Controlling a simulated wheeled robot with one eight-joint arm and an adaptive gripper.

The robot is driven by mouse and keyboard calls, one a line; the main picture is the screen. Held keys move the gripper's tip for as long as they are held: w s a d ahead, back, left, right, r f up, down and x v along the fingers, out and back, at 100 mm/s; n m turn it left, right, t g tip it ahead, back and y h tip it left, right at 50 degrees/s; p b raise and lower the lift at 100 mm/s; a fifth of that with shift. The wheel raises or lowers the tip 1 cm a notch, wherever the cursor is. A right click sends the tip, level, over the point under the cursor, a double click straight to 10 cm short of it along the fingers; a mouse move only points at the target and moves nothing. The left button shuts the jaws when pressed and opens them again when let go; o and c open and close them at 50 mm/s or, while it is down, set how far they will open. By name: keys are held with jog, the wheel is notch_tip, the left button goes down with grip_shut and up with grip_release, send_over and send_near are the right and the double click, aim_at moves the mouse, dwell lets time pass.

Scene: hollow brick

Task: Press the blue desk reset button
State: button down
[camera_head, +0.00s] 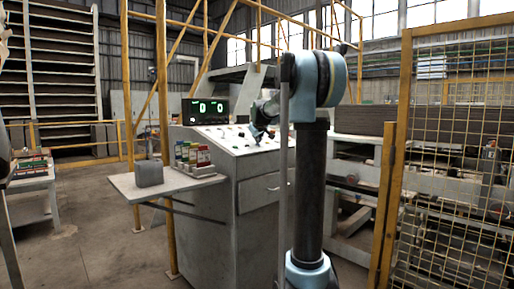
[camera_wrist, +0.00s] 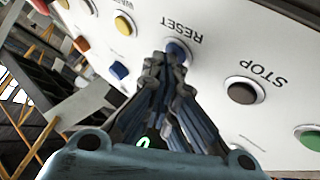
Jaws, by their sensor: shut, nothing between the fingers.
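The blue reset button (camera_wrist: 177,47) sits in a pale ring on the white panel, with the word RESET upside down beside it in the wrist view. My gripper (camera_wrist: 165,62) is shut and empty. Its fingertips are right at the button and cover part of it. I cannot tell whether they touch it or whether it is pushed in. In the head view my gripper (camera_head: 257,139) is over the sloped top of the grey control desk (camera_head: 262,160). The button cannot be made out there.
A dark stop button (camera_wrist: 242,91), a green button (camera_wrist: 311,138), a yellow button (camera_wrist: 124,25) and another blue button (camera_wrist: 119,70) are on the panel. A side shelf (camera_head: 190,184) holds a grey block (camera_head: 149,173) and several coloured boxes. A mesh fence (camera_head: 455,160) stands at right.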

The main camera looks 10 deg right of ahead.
aim_at(260, 147)
jog(key=shift+r, duration=0.15)
jog(key=shift+s+d+r, duration=0.15)
jog(key=shift+r, duration=0.5)
jog(key=shift+r, duration=0.1)
jog(key=r, duration=0.3)
jog(key=s+r, duration=0.1)
jog(key=shift+d+r, duration=0.3)
jog(key=shift+d, duration=0.1)
dwell(0.5)
jog(key=s+f+m+g, duration=0.1)
jog(key=s+f+g, duration=0.2)
jog(key=s+f, duration=1)
jog(key=s+f+m+g, duration=0.2)
jog(key=s+f, duration=1.2)
jog(key=s, duration=1)
jog(key=s+f+m+g, duration=0.2)
jog(key=s+f+g, duration=0.2)
jog(key=s+f, duration=0.9)
jog(key=s, duration=0.6)
jog(key=shift+d+f+y, duration=0.15)
jog(key=shift+f+y, duration=0.2)
jog(key=shift+y, duration=0.05)
